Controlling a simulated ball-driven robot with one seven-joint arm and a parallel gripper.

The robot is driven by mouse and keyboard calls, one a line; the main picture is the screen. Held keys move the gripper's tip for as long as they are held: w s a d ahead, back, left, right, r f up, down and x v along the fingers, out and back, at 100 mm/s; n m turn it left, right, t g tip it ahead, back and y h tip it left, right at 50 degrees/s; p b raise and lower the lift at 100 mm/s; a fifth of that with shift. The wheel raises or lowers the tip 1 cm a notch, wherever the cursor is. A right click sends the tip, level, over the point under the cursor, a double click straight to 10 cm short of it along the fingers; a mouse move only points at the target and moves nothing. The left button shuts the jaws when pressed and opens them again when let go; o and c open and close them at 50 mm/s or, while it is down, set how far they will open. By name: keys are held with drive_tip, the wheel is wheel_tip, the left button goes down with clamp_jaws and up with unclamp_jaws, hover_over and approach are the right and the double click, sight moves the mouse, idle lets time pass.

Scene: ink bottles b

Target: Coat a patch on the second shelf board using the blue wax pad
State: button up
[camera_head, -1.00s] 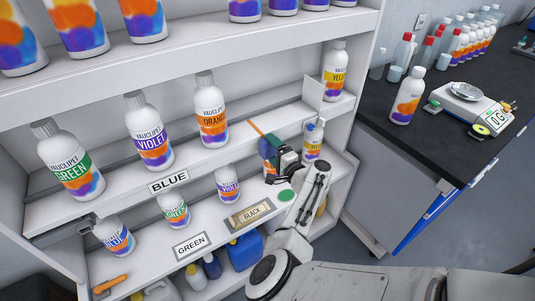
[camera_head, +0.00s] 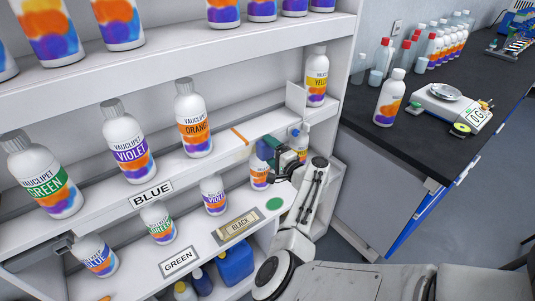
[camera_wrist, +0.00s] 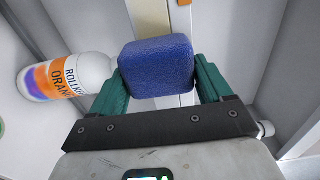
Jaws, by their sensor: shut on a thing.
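My gripper (camera_wrist: 155,85) is shut on the blue wax pad (camera_wrist: 157,66), gripping it between green fingers in the wrist view. In the head view my gripper (camera_head: 277,157) and the pad (camera_head: 264,149) are at the front of the shelf unit, near the right end of the board labelled BLUE. That shelf board (camera_head: 215,163) carries white bottles and a short orange stripe (camera_head: 240,136) just left of the pad. The pad appears apart from the stripe; whether it touches the board's edge cannot be told. In the wrist view an orange-tan patch (camera_wrist: 148,17) shows beyond the pad.
An orange-labelled bottle (camera_wrist: 70,76) is close left of my gripper. On the lower board stand several bottles, including a violet one (camera_head: 213,195), beside a green disc (camera_head: 274,204). A yellow bottle (camera_head: 317,78) stands at the upper right. A dark counter (camera_head: 400,150) lies right.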

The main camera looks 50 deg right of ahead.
sight(235, 158)
drive_tip(key=shift+s+d+b, duration=0.35)
drive_tip(key=shift+d+b, duration=0.35)
drive_tip(key=shift+d, duration=0.45)
drive_tip(key=shift+s+d+b, duration=0.35)
drive_tip(key=shift+d+b, duration=0.35)
drive_tip(key=shift+d, duration=0.5)
drive_tip(key=shift+s+d+b, duration=0.35)
drive_tip(key=shift+d+b, duration=0.35)
drive_tip(key=shift+d, duration=0.45)
drive_tip(key=shift+w+a+r, duration=0.1)
drive_tip(key=shift+a, duration=0.1)
drive_tip(key=shift+w+a+r+p, duration=0.1)
drive_tip(key=shift+w+a+p, duration=0.25)
drive_tip(key=shift+a, duration=0.55)
drive_tip(key=shift+w+a+f+p, duration=0.1)
drive_tip(key=shift+w+a+p, duration=0.2)
drive_tip(key=shift+a, duration=0.6)
drive_tip(key=shift+w+a+r+p, duration=0.1)
drive_tip(key=shift+w+a+p, duration=0.25)
drive_tip(key=shift+a, duration=0.55)
drive_tip(key=shift+w+a+p, duration=0.2)
drive_tip(key=shift+a+p, duration=0.25)
drive_tip(key=shift+a, duration=0.85)
drive_tip(key=shift+w+a+p, duration=0.2)
drive_tip(key=shift+a+p, duration=0.2)
drive_tip(key=shift+a, duration=0.85)
